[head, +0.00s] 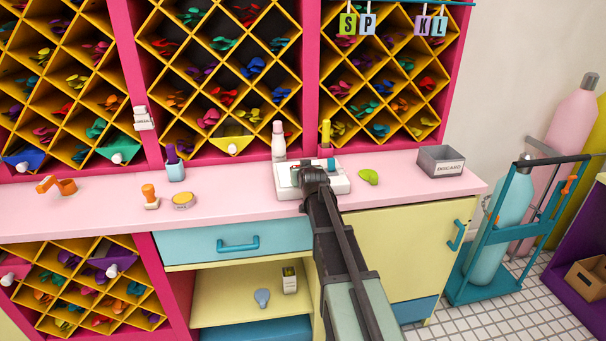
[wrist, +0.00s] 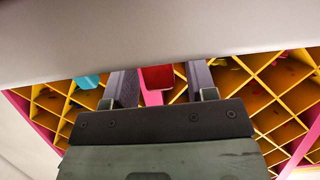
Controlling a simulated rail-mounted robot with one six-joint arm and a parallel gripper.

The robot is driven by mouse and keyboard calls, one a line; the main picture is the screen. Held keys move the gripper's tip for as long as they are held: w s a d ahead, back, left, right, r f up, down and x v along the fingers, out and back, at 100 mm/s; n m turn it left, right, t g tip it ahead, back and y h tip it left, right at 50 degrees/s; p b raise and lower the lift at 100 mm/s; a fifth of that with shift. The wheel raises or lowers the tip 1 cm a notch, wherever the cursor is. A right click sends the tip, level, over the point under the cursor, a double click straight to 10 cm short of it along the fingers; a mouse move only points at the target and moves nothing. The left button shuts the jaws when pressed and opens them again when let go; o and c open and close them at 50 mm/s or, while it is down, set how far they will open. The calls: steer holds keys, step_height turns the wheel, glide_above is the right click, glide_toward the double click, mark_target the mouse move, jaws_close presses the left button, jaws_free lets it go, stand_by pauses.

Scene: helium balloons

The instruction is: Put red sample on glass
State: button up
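My gripper (head: 316,178) is at the white tray (head: 341,186) on the pink counter, and its dark end covers part of the tray. In the wrist view the two fingers of my gripper (wrist: 160,88) stand apart. A red block (wrist: 158,77), apparently the red sample, shows between them, with a gap to the right finger; I cannot tell whether it touches the left one. In the head view small coloured pieces show on the tray behind my gripper, including a teal one (head: 331,164). I cannot make out the glass.
A pink-white bottle (head: 278,141) stands behind the tray. The counter between tin and tray is clear.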

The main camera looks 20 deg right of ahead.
steer(key=shift+r, duration=0.1)
steer(key=shift+r+p, duration=0.25)
steer(key=shift+p, duration=0.1)
steer(key=p+v, duration=0.4)
steer(key=v, duration=0.8)
steer(key=s+a+f+n+g+y, duration=0.1)
steer(key=s+a+f+g+y, duration=0.1)
steer(key=s+a+f+g, duration=0.3)
steer(key=s+a+f+n+g+y, duration=0.1)
steer(key=s+a+f+g, duration=0.5)
steer(key=s+a, duration=0.8)
steer(key=s+n+g, duration=0.1)
steer(key=s+g, duration=0.1)
steer(key=s, duration=0.1)
steer(key=shift+a+y, duration=0.25)
steer(key=shift+y, duration=0.15)
